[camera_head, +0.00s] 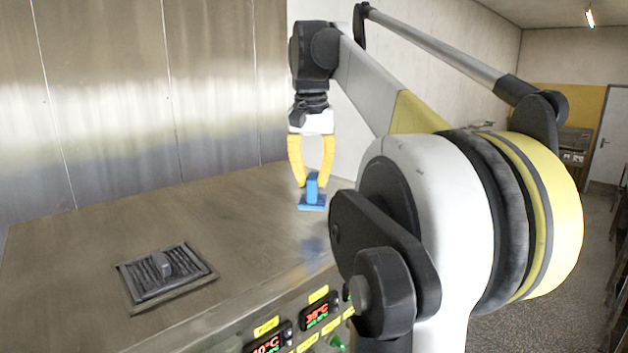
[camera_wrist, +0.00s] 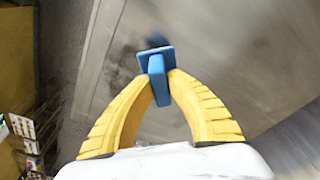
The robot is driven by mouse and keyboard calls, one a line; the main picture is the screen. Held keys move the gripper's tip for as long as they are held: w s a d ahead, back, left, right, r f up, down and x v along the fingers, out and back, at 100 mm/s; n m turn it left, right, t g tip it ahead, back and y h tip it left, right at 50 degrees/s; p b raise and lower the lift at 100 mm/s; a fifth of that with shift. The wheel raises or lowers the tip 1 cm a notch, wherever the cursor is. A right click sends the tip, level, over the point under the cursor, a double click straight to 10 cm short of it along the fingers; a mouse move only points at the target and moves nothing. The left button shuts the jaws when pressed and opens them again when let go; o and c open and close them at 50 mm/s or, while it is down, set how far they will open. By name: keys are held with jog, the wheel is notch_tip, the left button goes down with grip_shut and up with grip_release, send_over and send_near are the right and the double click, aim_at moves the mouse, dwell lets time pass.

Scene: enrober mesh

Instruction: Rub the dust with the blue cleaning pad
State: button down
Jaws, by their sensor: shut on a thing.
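The blue cleaning pad (camera_head: 312,201) has a flat square base and an upright blue handle. It is at the far right part of the steel top, and I cannot tell whether its base touches the metal. My gripper (camera_head: 312,180) points down with its yellow fingers shut on the handle. In the wrist view, the pad (camera_wrist: 157,67) sits between the fingertips (camera_wrist: 161,82). A dark blurred smudge (camera_wrist: 156,39) shows just beyond the pad's edge there. It may be dust or shadow. No dust shows clearly in the head view.
The steel machine top (camera_head: 130,225) is mostly bare. A slotted vent with a raised knob (camera_head: 163,270) lies at its near left. Temperature displays (camera_head: 268,343) and buttons line the front panel. A metal wall (camera_head: 150,90) stands behind.

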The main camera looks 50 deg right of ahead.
jog(key=shift+w+r, duration=0.2)
jog(key=shift+r, duration=0.95)
jog(key=shift+d+r, duration=0.15)
jog(key=shift+r, duration=0.2)
jog(key=shift+s, duration=0.1)
